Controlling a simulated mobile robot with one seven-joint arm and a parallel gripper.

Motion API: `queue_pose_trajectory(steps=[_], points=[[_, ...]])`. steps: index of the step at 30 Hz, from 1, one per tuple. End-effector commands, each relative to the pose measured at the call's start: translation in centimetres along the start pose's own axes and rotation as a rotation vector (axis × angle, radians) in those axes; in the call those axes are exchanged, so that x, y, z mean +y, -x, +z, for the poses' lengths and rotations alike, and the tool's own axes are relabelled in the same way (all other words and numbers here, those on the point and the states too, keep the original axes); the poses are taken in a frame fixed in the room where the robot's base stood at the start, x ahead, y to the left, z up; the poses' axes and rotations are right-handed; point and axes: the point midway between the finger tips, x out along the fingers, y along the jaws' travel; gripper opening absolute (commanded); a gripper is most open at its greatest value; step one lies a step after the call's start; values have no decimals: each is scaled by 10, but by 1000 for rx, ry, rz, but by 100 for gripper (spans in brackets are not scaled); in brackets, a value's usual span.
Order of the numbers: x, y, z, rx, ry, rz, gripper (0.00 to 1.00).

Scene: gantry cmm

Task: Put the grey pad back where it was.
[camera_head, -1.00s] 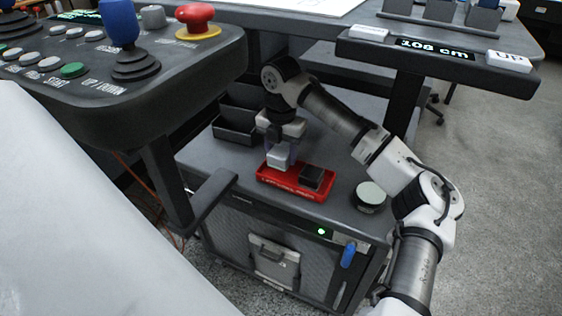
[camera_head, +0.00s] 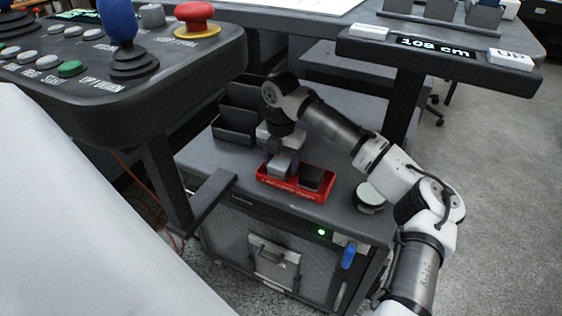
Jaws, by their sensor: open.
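The grey pad (camera_head: 279,168), a small light grey block, sits in the left part of a red tray (camera_head: 292,191) on top of the grey cabinet. A dark block (camera_head: 311,178) sits in the tray's right part. My gripper (camera_head: 281,158) points down just above the grey pad and is open. Its fingers are small and partly hidden, so I cannot tell whether they still touch the pad.
Dark open bins (camera_head: 236,130) stand behind the tray at left. A round light-topped dish (camera_head: 370,195) is to its right. A control console (camera_head: 120,60) hangs over the left side, and a desk edge with a height display (camera_head: 436,47) is at upper right.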

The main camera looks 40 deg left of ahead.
Motion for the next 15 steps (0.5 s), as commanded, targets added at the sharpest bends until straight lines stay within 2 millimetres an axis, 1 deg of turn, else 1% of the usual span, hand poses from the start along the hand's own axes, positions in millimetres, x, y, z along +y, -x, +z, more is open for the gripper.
queue_pose_trajectory(steps=[5,12,15], points=[[0,28,1,-3,0,2,58],[1,80,1,-3,-1,2,58],[1,98,0,-1,1,1,58]])
